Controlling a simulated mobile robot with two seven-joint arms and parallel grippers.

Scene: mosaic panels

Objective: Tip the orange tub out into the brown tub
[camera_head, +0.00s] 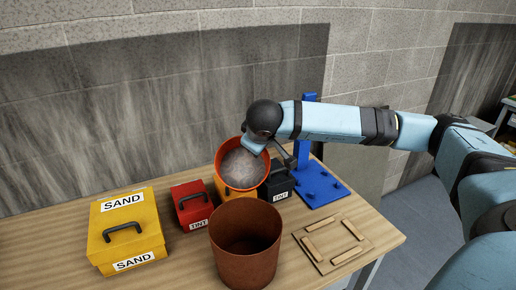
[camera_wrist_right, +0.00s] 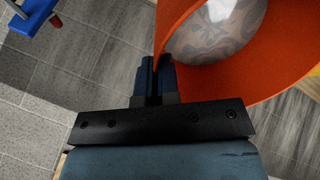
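The orange tub (camera_head: 222,160) is held by its far right rim, behind the brown tub. It seems raised, with its mouth leaning towards me. Grey, mottled material (camera_head: 242,168) shows inside it. My right gripper (camera_wrist_right: 160,72) is shut on the orange tub's wall (camera_wrist_right: 195,75) in the wrist view; its fingertips are largely hidden behind the wrist in the head view. The brown tub (camera_head: 250,270) stands upright and open on the table, in front of the orange tub, and looks empty. My left gripper is not in view.
A yellow SAND box (camera_head: 115,222), a red TINT box (camera_head: 190,198) and a black TINT box (camera_head: 278,178) stand on the table (camera_head: 190,268). A blue stand (camera_head: 318,185) is at the back right. A wooden frame panel (camera_head: 332,242) lies right of the brown tub.

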